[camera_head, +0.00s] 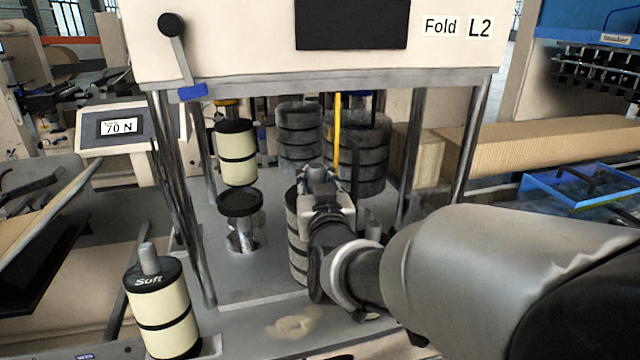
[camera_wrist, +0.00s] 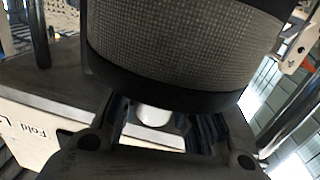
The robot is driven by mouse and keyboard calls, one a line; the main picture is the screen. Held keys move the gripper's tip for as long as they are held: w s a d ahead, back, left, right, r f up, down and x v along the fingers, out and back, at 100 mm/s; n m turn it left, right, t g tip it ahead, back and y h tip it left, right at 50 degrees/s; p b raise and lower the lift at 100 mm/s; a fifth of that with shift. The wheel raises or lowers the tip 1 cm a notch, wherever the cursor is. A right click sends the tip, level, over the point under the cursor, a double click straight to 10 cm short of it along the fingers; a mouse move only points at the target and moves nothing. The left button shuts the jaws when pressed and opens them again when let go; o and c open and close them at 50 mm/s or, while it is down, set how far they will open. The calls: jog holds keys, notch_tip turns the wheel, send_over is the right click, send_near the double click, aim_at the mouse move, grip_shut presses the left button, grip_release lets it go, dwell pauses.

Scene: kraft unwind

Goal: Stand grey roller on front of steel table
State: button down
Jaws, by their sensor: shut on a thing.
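The grey roller (camera_head: 297,240) is partly hidden behind my gripper and arm in the head view, inside the machine frame and upright as far as I can see. In the wrist view the roller's grey textured side (camera_wrist: 190,45) and dark end rim fill the top. My gripper (camera_head: 320,180) is shut on the roller's pale stem (camera_wrist: 154,116), which shows between the fingers. The steel table (camera_head: 225,280) is the grey plate under the machine, with a bare front strip. I cannot tell whether the roller touches it.
A cream roller marked Soft (camera_head: 162,310) stands at the front left. Another cream roller (camera_head: 236,150) hangs above a black-topped post (camera_head: 241,203). Dark ribbed rollers (camera_head: 360,150) stand behind my gripper. Steel posts (camera_head: 467,145) flank the opening. A pale patch (camera_head: 295,324) marks the front strip.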

notch_tip(320, 180, down, 16)
jog(key=b, duration=0.4)
jog(key=shift+r, duration=0.1)
jog(key=shift+f+b, duration=0.2)
jog(key=shift+b, duration=0.2)
jog(key=c, duration=1.2)
grip_release()
jog(key=shift+f, duration=0.1)
